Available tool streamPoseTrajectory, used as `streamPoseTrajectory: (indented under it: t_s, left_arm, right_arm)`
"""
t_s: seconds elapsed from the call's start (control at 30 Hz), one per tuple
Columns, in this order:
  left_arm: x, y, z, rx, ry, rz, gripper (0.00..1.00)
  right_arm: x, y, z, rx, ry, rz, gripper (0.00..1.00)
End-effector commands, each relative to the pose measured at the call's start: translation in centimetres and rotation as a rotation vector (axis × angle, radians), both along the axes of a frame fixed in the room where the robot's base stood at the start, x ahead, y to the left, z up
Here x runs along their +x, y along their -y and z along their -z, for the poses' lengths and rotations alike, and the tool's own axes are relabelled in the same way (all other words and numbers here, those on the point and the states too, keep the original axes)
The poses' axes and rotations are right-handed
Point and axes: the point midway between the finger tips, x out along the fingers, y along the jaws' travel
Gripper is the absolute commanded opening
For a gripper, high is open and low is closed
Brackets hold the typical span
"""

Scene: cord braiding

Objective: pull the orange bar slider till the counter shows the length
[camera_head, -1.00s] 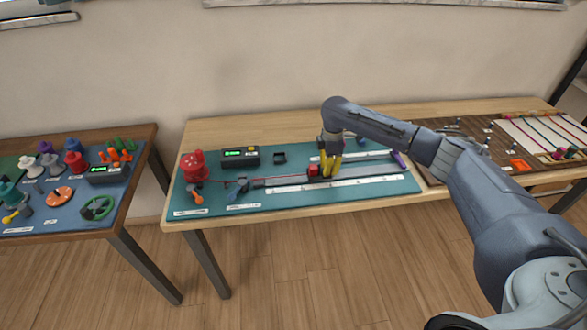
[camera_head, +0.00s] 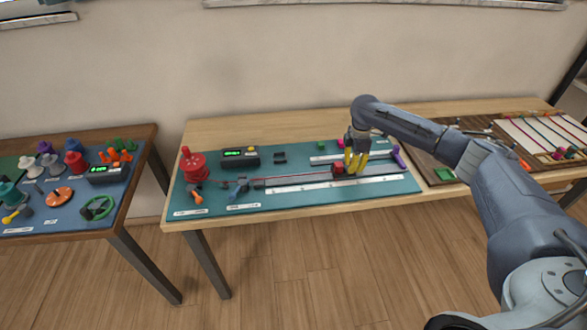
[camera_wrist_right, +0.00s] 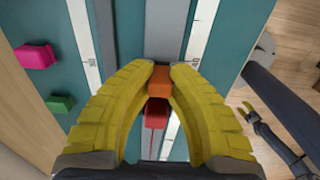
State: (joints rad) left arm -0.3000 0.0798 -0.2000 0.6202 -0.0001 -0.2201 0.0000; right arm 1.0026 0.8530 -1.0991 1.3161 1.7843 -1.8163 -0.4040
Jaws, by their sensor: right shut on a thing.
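My right gripper (camera_head: 356,166) is shut on the orange bar slider (camera_wrist_right: 159,80), which shows between its yellow fingertips in the right wrist view. A red block (camera_head: 338,168) sits beside the fingers on the track, and a dark red cord runs left from it. The block also shows in the right wrist view (camera_wrist_right: 156,113). The counter (camera_head: 240,157) is a dark box with a green lit display, too small to read.
The track lies on a teal mat (camera_head: 215,205) between white scale strips (camera_head: 300,185). A red spool (camera_head: 193,165) stands at the left end. A pink cube (camera_wrist_right: 35,56) and a green cube (camera_wrist_right: 60,104) lie beside the track. A purple piece (camera_head: 398,157) stands near its right end.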

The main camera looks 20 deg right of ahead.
Motion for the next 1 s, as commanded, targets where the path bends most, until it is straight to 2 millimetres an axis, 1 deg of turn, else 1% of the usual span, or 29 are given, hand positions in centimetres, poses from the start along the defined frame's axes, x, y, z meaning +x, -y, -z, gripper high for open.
streamPoseTrajectory:
  t_s: [0.03,0.1,0.5,0.63,1.0]
  left_arm:
    - [0.0,0.0,0.0,0.0,0.0,0.0,0.44]
    - [0.0,0.0,0.0,0.0,0.0,0.0,0.44]
    - [0.0,0.0,0.0,0.0,0.0,0.0,0.44]
    - [0.0,0.0,0.0,0.0,0.0,0.0,0.44]
    - [0.0,0.0,0.0,0.0,0.0,0.0,0.44]
  right_arm:
    - [-0.1,0.5,0.0,-0.003,0.0,0.003,0.0]
    - [-0.1,0.7,0.0,-0.003,0.0,0.002,0.0]
    - [-0.1,0.8,0.0,-0.003,0.0,0.001,0.0]
    - [-0.2,1.1,0.0,-0.003,0.0,0.002,0.0]
    - [-0.7,3.6,-0.1,-0.003,0.0,0.003,0.0]
